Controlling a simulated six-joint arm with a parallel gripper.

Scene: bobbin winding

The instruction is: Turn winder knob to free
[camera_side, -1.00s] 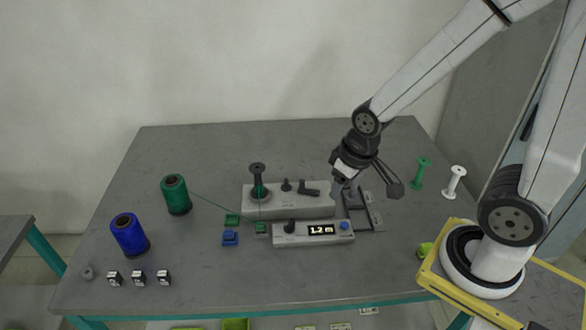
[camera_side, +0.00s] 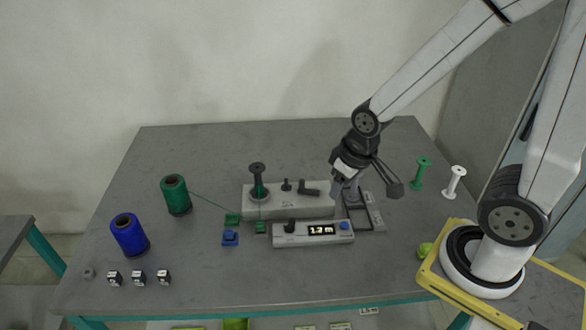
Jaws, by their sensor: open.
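The winder (camera_side: 300,208) is a long grey box in the middle of the table. A dark bobbin with green thread (camera_side: 257,180) stands on its left end. A small black knob (camera_side: 286,185) and a black lever-shaped handle (camera_side: 309,189) are on its top. In front is a pale control box (camera_side: 300,240) with a black knob (camera_side: 290,226), a lit display (camera_side: 322,230) and a blue button (camera_side: 345,225). Which knob the task names is not clear. My gripper (camera_side: 344,193) is open and empty, pointing down by the winder's right end, apart from the knobs.
A green thread spool (camera_side: 175,195) feeds a thread to the winder. A blue spool (camera_side: 129,235), several small labelled blocks (camera_side: 138,278) and green and blue pieces (camera_side: 231,238) lie left. A dark frame (camera_side: 372,222) is near my gripper. Green (camera_side: 421,172) and white (camera_side: 454,182) bobbins stand right.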

